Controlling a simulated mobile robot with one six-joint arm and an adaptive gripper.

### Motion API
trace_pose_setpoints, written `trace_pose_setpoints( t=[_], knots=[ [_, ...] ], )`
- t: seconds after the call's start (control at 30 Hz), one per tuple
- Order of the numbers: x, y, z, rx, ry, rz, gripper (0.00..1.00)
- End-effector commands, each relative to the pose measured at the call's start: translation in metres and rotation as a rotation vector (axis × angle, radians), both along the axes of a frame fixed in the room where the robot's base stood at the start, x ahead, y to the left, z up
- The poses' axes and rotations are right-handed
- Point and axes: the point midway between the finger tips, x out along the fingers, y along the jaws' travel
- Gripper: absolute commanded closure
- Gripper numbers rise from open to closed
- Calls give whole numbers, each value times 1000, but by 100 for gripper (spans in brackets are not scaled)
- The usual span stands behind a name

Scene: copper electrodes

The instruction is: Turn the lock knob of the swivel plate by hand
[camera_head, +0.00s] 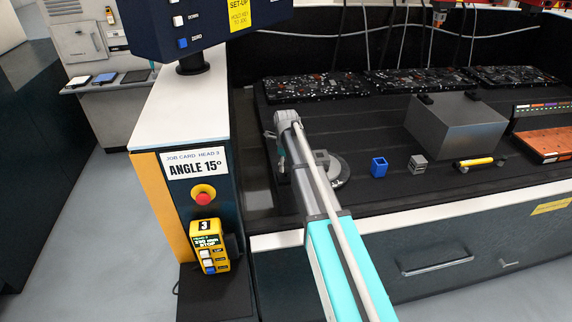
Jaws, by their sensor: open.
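A small grey block-like part (321,157) shows at the arm's edge by the disc. I cannot make out the lock knob. My arm reaches up from the bottom of the picture to a grey joint left of the disc.
Black speckled trays (315,88) line the back. A control post with a red button (203,194) and yellow pendant (209,246) stands left.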

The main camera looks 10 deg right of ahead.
Motion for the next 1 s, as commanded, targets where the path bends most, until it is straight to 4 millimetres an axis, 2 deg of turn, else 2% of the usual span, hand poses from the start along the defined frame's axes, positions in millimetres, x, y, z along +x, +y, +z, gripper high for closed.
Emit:
trace_pose_setpoints(
  t=[0.5, 0.87, 0.9, 1.0],
  knots=[
    [0, 0, -19, 0, 0, 1, 27],
    [0, 0, -20, 0, 0, 2, 27],
    [0, 0, -20, 0, 0, 2, 29],
    [0, 0, -20, 0, 0, 2, 47]
  ],
)
